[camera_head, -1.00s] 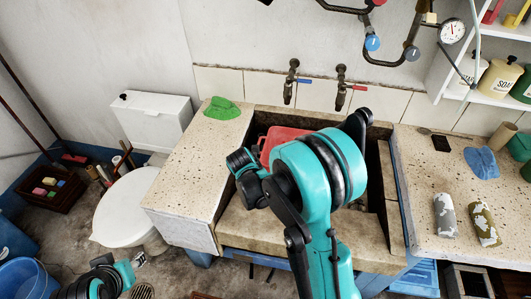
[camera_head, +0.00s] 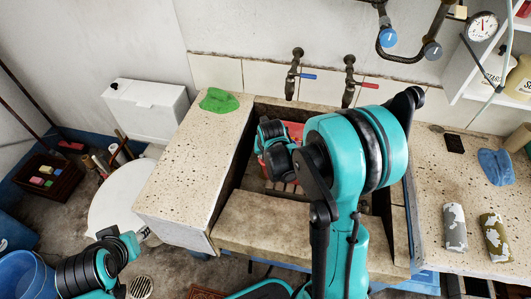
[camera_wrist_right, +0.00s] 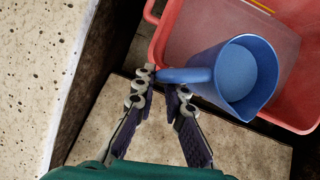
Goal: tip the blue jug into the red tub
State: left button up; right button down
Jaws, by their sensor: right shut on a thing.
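The blue jug (camera_wrist_right: 226,78) is in the right wrist view, its round mouth facing the camera and its spout toward the lower right. My right gripper (camera_wrist_right: 156,76) is shut on the jug's handle. The jug overlaps the red tub (camera_wrist_right: 163,30) in that view; I cannot tell whether it touches it. What the jug holds is unclear. In the head view the red tub (camera_head: 295,129) sits in the stone trough, mostly behind my right arm, which hides the jug. My left gripper (camera_head: 143,234) is low at the left, its fingers too small to read.
The stone trough (camera_head: 240,228) has a speckled slab (camera_head: 185,170) on its left, with a green cloth (camera_head: 219,101) at the back. Two taps (camera_head: 293,75) stick out above the trough.

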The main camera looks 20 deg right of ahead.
jog(key=shift+d+r+y+p, duration=0.15)
jog(key=shift+r+y+p, duration=0.45)
jog(key=shift+r+y, duration=0.25)
jog(key=shift+d+r+m+t+y, duration=0.5)
jog(key=shift+r+m+t+y, duration=0.1)
jog(key=shift+r+y, duration=0.3)
jog(key=shift+f, duration=0.1)
dwell(0.5)
